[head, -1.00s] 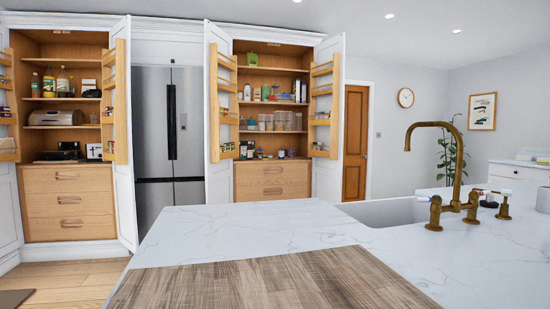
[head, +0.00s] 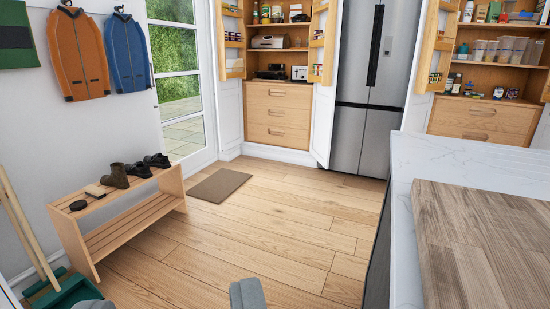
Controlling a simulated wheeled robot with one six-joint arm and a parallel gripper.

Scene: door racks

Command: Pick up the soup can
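I cannot make out the soup can for certain. Small jars and cans stand in the racks of the open pantry doors, such as the door rack (head: 319,48) right of the left pantry and the door rack (head: 439,50) left of the right pantry. They are too small to tell apart. Two grey rounded parts show at the bottom edge, one left and one near the middle. They may be the fingers of my gripper (head: 170,300), cut off by the frame, so its opening is unclear. Nothing is seen held between them.
A kitchen island (head: 405,165) with a wooden board (head: 480,240) fills the right. A bench (head: 125,225) with shoes stands left, below hanging jackets. A fridge (head: 370,90) stands between the pantries. The wooden floor (head: 270,220) is open, with a mat (head: 220,185).

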